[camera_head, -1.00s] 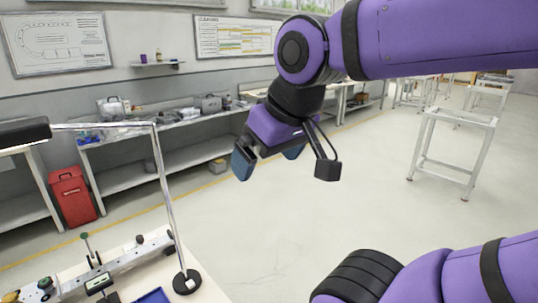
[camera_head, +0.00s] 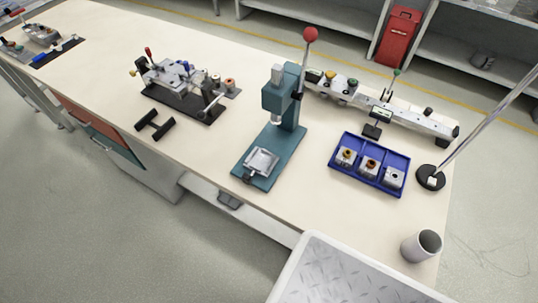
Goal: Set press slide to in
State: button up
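A teal press (camera_head: 288,97) stands upright on the bench, with a red ball (camera_head: 311,34) on its lever at the top. Its silver slide (camera_head: 262,161) sits on the front part of the teal base, forward of the column and ram head. A small dark knob or handle (camera_head: 249,177) shows at the slide's front edge. My gripper is not in view, and nothing touches the press.
A blue tray (camera_head: 363,185) with several small blocks lies right of the press. A clamp fixture (camera_head: 184,88) and a black T-handle (camera_head: 155,124) lie left. A long rail (camera_head: 415,117) runs behind. A grey cup (camera_head: 421,245), lamp base (camera_head: 431,178) and white tray (camera_head: 330,262) are at the right front.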

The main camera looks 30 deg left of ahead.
aim_at(261, 161)
jog(key=k+j, duration=0.3)
jog(key=k, duration=0.2)
jog(key=u, duration=1.75)
